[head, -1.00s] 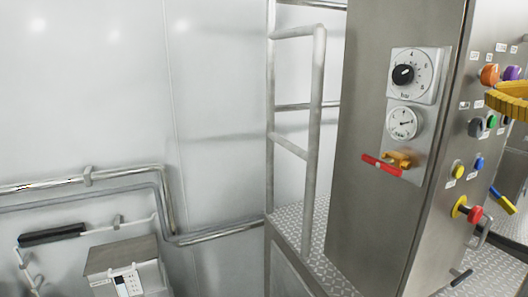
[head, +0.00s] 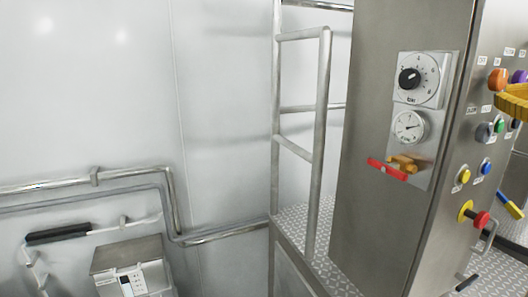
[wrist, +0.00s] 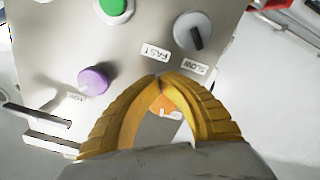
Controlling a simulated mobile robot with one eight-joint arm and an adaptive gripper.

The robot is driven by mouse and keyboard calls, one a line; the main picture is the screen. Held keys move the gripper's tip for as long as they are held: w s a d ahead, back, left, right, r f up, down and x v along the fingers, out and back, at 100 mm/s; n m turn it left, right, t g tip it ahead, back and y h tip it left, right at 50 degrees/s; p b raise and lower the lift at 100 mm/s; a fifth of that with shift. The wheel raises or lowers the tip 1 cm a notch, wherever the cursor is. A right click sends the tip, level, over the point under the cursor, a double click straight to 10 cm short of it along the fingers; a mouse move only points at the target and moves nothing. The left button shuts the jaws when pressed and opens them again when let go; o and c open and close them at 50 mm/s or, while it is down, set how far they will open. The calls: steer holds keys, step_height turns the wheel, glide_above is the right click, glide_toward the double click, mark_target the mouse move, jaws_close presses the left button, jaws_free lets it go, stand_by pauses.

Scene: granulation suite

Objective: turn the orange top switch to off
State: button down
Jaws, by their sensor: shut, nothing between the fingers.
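The orange top switch (head: 497,79) is a round knob high on the right-hand face of the steel cabinet, left of a purple knob (head: 519,77). In the wrist view, part of the orange switch (wrist: 161,103) shows through the gap between my yellow fingers, partly hidden by them. My gripper (wrist: 160,77) is shut, its curved fingertips meeting with nothing between them, close in front of the panel. In the head view its yellow finger (head: 513,103) is cut off by the right edge, just below and right of the orange switch. Contact and the switch's setting cannot be told.
The wrist view shows a black-handled selector (wrist: 193,32) marked FAST and SLOW, a green button (wrist: 112,6) and the purple knob (wrist: 94,80). A red-and-yellow knob (head: 473,214) and a grab handle (head: 488,235) stick out lower on the cabinet. A ladder rail (head: 323,140) stands left.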

steer(key=shift+w+d+r+p, duration=0.35)
steer(key=shift+d+p, duration=0.1)
steer(key=shift+d, duration=0.1)
steer(key=shift+f, duration=0.2)
steer(key=shift+s+d, duration=0.1)
steer(key=shift+d, duration=0.05)
steer(key=shift+s+d, duration=0.2)
steer(key=shift+s, duration=0.05)
steer(key=shift+v, duration=2.65)
steer(key=shift+a+f, duration=0.1)
steer(key=shift+a, duration=0.05)
